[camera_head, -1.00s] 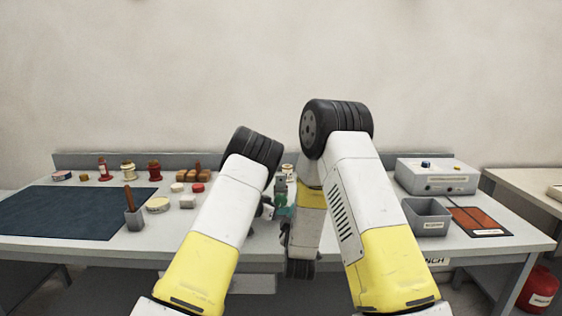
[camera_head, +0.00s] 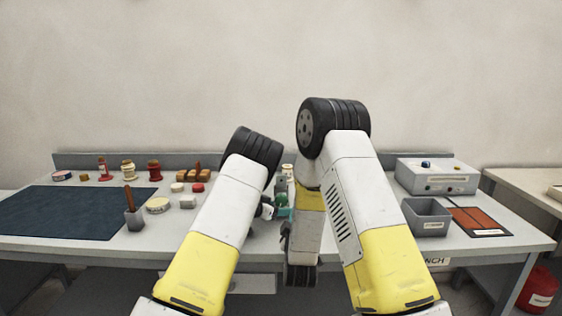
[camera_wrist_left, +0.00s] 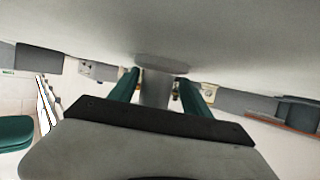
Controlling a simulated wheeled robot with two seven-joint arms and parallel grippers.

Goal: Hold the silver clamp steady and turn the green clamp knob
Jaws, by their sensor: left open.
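In the left wrist view my left gripper (camera_wrist_left: 157,82) has its two green fingers apart, one on each side of a grey upright post (camera_wrist_left: 155,90). I cannot tell whether the fingers touch it, or whether the post belongs to the silver clamp. In the head view a small dark green part (camera_head: 281,198), perhaps the green clamp knob, shows in the gap between my two arms, with teal pieces just below it. The silver clamp cannot be made out clearly, as my arms hide most of that spot. My right gripper cannot be made out.
A blue mat (camera_head: 65,212) lies on the left of the bench, beside a small grey holder (camera_head: 134,219). Several spools and small blocks stand behind. On the right are a grey bin (camera_head: 427,227), a control box (camera_head: 436,175) and an orange mat (camera_head: 480,220).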

